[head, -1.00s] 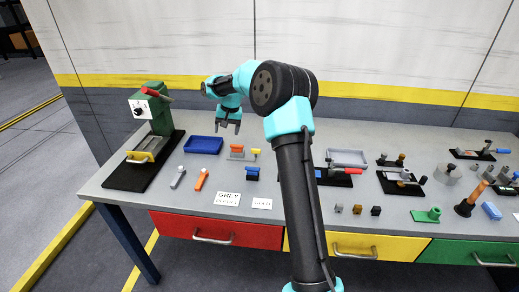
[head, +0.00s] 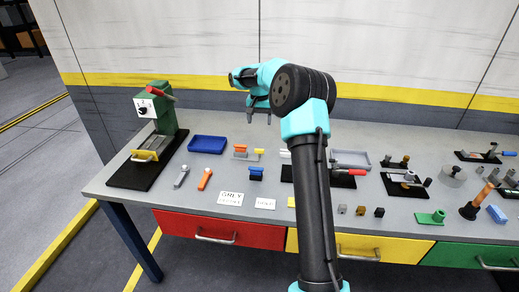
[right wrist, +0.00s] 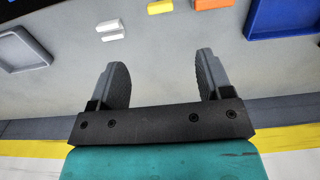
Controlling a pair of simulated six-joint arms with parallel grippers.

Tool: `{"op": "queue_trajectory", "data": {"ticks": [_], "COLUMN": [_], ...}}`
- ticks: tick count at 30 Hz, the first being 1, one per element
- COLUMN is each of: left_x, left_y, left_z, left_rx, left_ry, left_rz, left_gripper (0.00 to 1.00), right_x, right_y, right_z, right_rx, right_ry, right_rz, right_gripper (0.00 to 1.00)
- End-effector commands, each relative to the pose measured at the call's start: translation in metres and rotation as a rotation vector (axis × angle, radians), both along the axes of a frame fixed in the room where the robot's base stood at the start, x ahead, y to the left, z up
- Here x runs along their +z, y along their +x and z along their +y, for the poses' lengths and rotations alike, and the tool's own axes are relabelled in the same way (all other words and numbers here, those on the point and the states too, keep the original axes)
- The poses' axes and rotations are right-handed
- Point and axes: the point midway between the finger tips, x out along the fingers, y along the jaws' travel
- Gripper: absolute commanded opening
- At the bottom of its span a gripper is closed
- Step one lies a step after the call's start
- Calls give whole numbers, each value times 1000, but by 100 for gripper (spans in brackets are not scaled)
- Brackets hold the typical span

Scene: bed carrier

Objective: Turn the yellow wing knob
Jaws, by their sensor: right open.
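I cannot make out a clear wing shape on any yellow part. Another yellow bit (head: 292,202) is partly hidden by my right arm. A yellow handle (head: 146,155) is on the green press. My right gripper (head: 260,121) is open and empty above the back of the table; its fingers show apart in the right wrist view (right wrist: 164,75). My left gripper is not in view.
The green press (head: 162,112) stands at the left. A blue tray (head: 207,145) is left of the gripper, and white blocks (right wrist: 111,31) lie near it. A grey tray (head: 352,158), tools and fixtures fill the right side. The wall stands behind the table.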

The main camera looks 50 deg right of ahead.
Motion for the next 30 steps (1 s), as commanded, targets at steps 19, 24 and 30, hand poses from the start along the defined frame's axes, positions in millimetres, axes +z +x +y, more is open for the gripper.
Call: {"op": "queue_trajectory", "data": {"ticks": [19, 24, 30], "left_x": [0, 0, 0], "left_y": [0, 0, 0], "left_z": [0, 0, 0], "left_rx": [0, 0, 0], "left_ry": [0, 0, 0], "left_rz": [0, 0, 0], "left_gripper": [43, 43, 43], "right_x": [-111, -135, -147], "right_y": [0, 0, 0], "right_z": [0, 0, 0], "right_rx": [0, 1, 1], "right_ry": [2, 1, 0], "right_rz": [3, 2, 0], "right_gripper": [72, 72, 72]}}
